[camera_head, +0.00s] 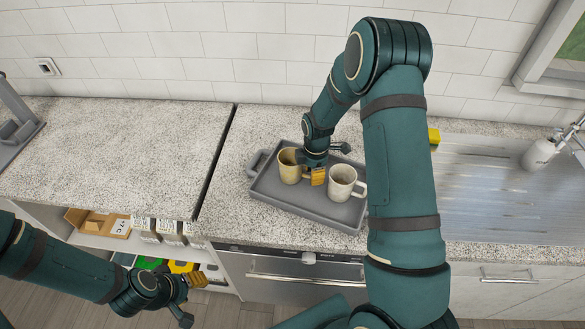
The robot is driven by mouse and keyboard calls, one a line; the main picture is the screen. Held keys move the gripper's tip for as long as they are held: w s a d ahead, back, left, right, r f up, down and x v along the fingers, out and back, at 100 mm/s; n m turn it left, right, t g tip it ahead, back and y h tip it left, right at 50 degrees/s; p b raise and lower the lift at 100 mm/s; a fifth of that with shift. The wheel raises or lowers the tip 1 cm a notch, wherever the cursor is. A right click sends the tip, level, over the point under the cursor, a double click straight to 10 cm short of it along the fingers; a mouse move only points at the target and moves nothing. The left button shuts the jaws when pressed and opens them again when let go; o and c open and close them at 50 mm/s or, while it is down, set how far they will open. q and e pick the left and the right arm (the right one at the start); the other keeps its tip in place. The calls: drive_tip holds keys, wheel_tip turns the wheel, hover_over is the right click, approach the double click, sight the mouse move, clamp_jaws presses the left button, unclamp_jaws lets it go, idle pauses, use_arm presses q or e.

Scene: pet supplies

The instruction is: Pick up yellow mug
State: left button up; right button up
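The yellow mug (289,168) stands upright in the left part of a grey tray (284,200) on the counter. A white mug (341,183) stands to its right in the same tray. My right gripper (329,163) reaches down from above, between and slightly behind the two mugs. Its fingers look spread, with one yellow-tipped finger close to the right side of the yellow mug; I cannot tell whether it touches. The wrist hides part of the tray's back. My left gripper (192,298) is low at the left, in front of the counter, open and empty.
The tray has raised rims and a handle at its left end. Speckled counter to the left is clear. Below left, an open shelf holds boxes (110,225). My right arm covers the counter's middle right.

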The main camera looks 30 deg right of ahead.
clamp_jaws()
wheel_tip(320, 180, up, 10)
drive_tip(key=shift+r, duration=0.1)
idle(0.4)
